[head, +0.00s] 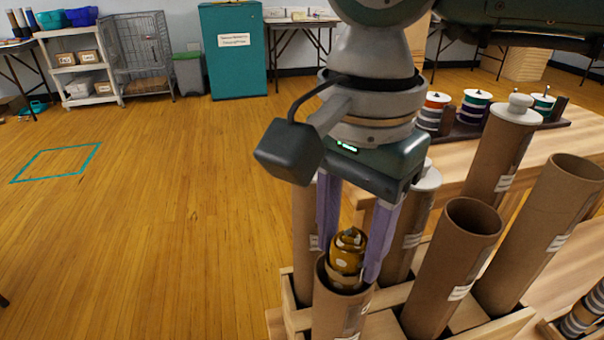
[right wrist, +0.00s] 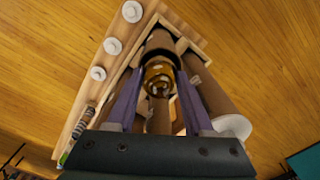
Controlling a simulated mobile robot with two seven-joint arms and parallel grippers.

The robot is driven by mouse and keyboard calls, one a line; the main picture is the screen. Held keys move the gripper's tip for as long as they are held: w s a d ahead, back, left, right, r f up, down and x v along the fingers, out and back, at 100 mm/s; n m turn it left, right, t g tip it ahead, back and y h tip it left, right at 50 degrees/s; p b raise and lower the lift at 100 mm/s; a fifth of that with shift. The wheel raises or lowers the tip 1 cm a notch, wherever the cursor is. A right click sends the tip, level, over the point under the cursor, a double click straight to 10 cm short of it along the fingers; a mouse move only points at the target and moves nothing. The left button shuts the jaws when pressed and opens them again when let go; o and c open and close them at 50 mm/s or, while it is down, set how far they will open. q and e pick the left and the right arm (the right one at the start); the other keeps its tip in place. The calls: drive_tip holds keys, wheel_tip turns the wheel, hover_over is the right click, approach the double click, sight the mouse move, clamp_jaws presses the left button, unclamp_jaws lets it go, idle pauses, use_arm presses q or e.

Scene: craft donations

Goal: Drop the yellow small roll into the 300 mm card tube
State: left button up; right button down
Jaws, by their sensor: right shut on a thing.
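The yellow small roll (head: 347,247), banded yellow and brown, is between the purple fingers of my right gripper (head: 350,262), which is shut on it. It is upright at the mouth of an open brown card tube (head: 341,312), its lower end seeming to sit just inside the rim. The right wrist view also shows the roll (right wrist: 158,76) between the fingers (right wrist: 160,84) in front of the tube. The tube's label is too small to read, so I cannot tell its length. My left gripper is not in view.
Two other open tubes (head: 452,262) (head: 540,235) and several white-capped tubes (head: 500,150) stand in the wooden rack (head: 385,322). Spools of coloured rolls (head: 475,106) stand on a dark holder behind. Open floor (head: 150,230) lies to the left.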

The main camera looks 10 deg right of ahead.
drive_tip(key=shift+f, duration=0.15)
drive_tip(key=shift+c, duration=1)
unclamp_jaws()
wheel_tip(320, 180, up, 10)
drive_tip(key=shift+p, duration=0.35)
